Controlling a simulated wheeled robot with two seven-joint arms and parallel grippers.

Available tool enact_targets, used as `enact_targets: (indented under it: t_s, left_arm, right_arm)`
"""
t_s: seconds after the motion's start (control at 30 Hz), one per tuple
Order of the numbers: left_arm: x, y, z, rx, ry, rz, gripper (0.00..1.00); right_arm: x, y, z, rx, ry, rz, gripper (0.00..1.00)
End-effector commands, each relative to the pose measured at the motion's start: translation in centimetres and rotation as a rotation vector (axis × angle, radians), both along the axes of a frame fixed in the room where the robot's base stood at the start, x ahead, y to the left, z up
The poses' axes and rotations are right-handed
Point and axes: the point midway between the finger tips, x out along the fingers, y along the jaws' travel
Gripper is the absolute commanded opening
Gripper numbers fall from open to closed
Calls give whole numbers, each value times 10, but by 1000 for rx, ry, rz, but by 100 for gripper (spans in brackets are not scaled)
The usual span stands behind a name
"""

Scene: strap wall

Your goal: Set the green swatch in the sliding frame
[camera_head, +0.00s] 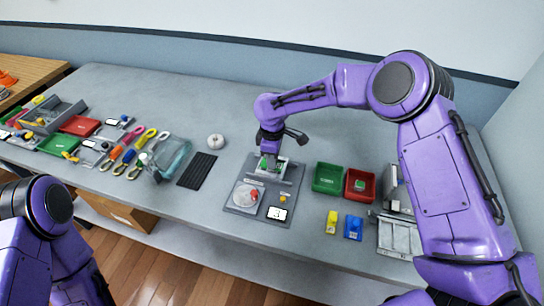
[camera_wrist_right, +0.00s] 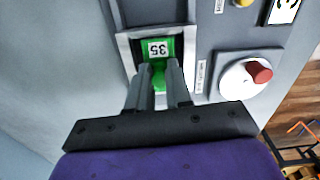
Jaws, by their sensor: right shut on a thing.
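My right gripper (camera_head: 268,160) is shut on the green swatch's knob; its fingers also show in the wrist view (camera_wrist_right: 160,90). The green swatch (camera_wrist_right: 157,48) carries a white label that seems to read 35. It lies within the outline of the silver sliding frame (camera_wrist_right: 125,48) on the grey station. I cannot tell whether it rests in the frame or hovers just above it. In the head view the gripper largely hides the swatch, and the frame (camera_head: 281,174) shows beside it. My left arm is at lower left, its gripper out of view.
The station's grey base (camera_head: 232,204) has a white dial (camera_head: 241,195) with a red knob, a yellow knob and a display (camera_head: 277,213). Green (camera_head: 327,178) and red (camera_head: 360,185) bins stand to its right. Tools and trays crowd the left; the table behind is clear.

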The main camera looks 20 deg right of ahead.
Motion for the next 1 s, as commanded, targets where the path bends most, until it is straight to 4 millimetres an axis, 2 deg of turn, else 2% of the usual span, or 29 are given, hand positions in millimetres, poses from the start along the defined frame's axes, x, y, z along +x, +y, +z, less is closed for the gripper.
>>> enact_targets:
  t_s: [0.77, 0.8, 0.87, 0.9, 1.0]
  left_arm:
    - [0, 0, 3, 0, 0, 0, 8]
    - [0, 0, 3, 0, 0, 0, 8]
    - [0, 0, 3, 0, 0, 0, 8]
    - [0, 0, 3, 0, 0, 0, 8]
    - [0, 0, 3, 0, 0, 0, 8]
  right_arm:
    - [2, 0, -6, 0, 0, 1, 0]
    - [2, 0, -6, 0, 0, 1, 23]
    - [2, 0, -6, 0, 0, 1, 42]
    - [2, 0, -6, 0, 0, 1, 49]
    - [2, 0, -6, 0, 0, 1, 49]
